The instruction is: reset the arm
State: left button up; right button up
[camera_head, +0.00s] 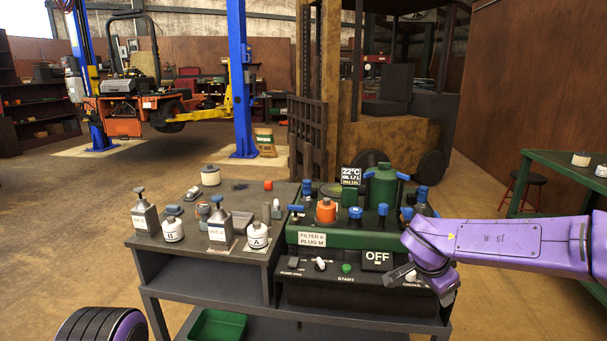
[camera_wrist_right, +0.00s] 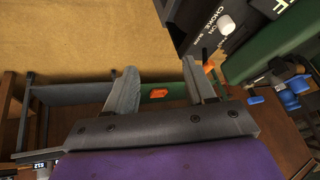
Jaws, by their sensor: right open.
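My right arm (camera_head: 510,243), purple, comes in from the right in the head view. Its gripper (camera_head: 418,286) points down at the front right of the control panel, by the choke label. In the right wrist view the gripper's two grey fingers (camera_wrist_right: 162,80) are apart with nothing held between them. A small orange piece (camera_wrist_right: 158,94) shows beyond the gap, on something lower. My left gripper is in neither view.
The grey bench (camera_head: 205,252) holds bottles and small parts. A white knob (camera_wrist_right: 225,24) is near the gripper. A green table (camera_head: 570,165) stands right.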

jog(key=s+d+f+n+t+h, duration=0.15)
jog(key=s+f, duration=0.35)
jog(key=f, duration=0.5)
jog(key=s+f+t, duration=0.3)
jog(key=s+f, duration=0.2)
jog(key=f, duration=0.4)
jog(key=s+f+n+g+y, duration=0.1)
jog(key=s+f, duration=0.3)
jog(key=s, duration=0.5)
jog(key=s+f+n+g+y+p, duration=0.1)
jog(key=s+f+n+g, duration=0.1)
jog(key=s, duration=0.7)
jog(key=s+f+n+g+y+p, duration=0.1)
jog(key=s+f+n+g, duration=0.1)
jog(key=s+f, duration=0.4)
jog(key=s+n, duration=0.1)
jog(key=s, duration=0.1)
jog(key=shift+s+a+f, duration=0.25)
jog(key=shift+s+f, duration=0.15)
